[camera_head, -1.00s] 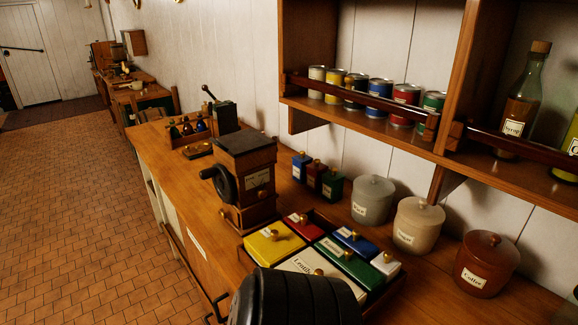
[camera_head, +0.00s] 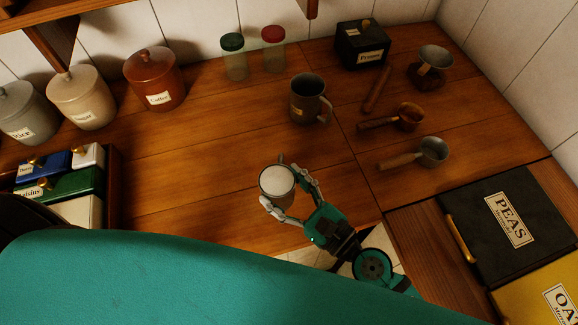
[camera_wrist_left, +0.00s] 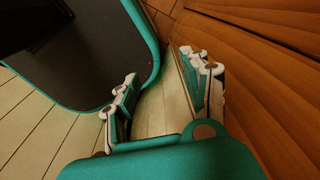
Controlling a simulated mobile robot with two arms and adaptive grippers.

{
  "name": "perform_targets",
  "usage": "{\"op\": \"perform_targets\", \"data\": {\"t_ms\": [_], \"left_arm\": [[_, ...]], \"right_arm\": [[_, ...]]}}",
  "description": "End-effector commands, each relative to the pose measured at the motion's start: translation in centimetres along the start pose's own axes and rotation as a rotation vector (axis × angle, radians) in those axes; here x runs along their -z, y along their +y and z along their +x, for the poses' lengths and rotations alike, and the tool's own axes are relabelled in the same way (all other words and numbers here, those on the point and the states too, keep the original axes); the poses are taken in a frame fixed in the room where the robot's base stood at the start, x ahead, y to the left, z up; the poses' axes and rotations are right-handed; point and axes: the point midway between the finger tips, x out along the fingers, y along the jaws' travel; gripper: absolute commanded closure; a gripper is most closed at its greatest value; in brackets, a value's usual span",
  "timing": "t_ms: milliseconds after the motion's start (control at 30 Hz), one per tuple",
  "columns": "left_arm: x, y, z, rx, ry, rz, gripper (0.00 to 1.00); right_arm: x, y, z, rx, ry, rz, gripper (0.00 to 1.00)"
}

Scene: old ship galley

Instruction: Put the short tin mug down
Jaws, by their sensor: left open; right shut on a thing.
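The short tin mug (camera_head: 277,183) has a pale round top and grey sides. In the head view it is between the fingers of my right gripper (camera_head: 285,200), near the front edge of the counter (camera_head: 190,185). The gripper is shut on it, and the mug looks about upright. I cannot tell whether its base touches the wood. My left gripper (camera_wrist_left: 162,95) shows only in the left wrist view. It is open and empty, with pale planks beyond its fingers and brown wood to the right.
A taller dark mug (camera_head: 306,101) stands behind the held one. A copper scoop (camera_head: 408,117), a grey scoop (camera_head: 432,152) and a black box (camera_head: 361,45) are to the right. A coffee jar (camera_head: 154,78) stands left. Bare counter lies left of the held mug.

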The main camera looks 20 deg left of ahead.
Motion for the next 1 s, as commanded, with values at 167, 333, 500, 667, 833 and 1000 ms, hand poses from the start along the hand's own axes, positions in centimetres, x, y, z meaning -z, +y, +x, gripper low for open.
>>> {"op": "perform_targets", "data": {"t_ms": [167, 333, 500, 667, 833, 1000], "left_arm": [[1.5, -0.2, 0.7, 0.003, 0.022, 0.0, 0.53], [1.4, -0.2, 0.8, 0.003, 0.022, 0.0, 0.53], [0.9, -0.1, 2.2, 0.002, 0.016, 0.0, 0.53], [0.3, -0.1, 3.4, 0.001, 0.008, 0.001, 0.53], [0.2, -0.1, 3.3, 0.001, 0.007, 0.001, 0.53], [0.2, -0.1, 3.4, 0.001, 0.007, 0.001, 0.53]], "right_arm": [[0.5, -3.5, 2.0, 0.001, -0.003, -0.001, 0.83], [0.6, -4.7, 2.8, 0.001, -0.002, 0.001, 0.83], [2.2, -5.9, 3.4, -0.001, 0.0, 0.006, 0.83], [4.2, -5.8, 3.4, 0.0, -0.001, 0.004, 0.83], [4.2, -5.8, 3.4, 0.0, -0.002, 0.001, 0.83], [4.3, -5.8, 3.4, 0.0, -0.002, 0.001, 0.83]]}}
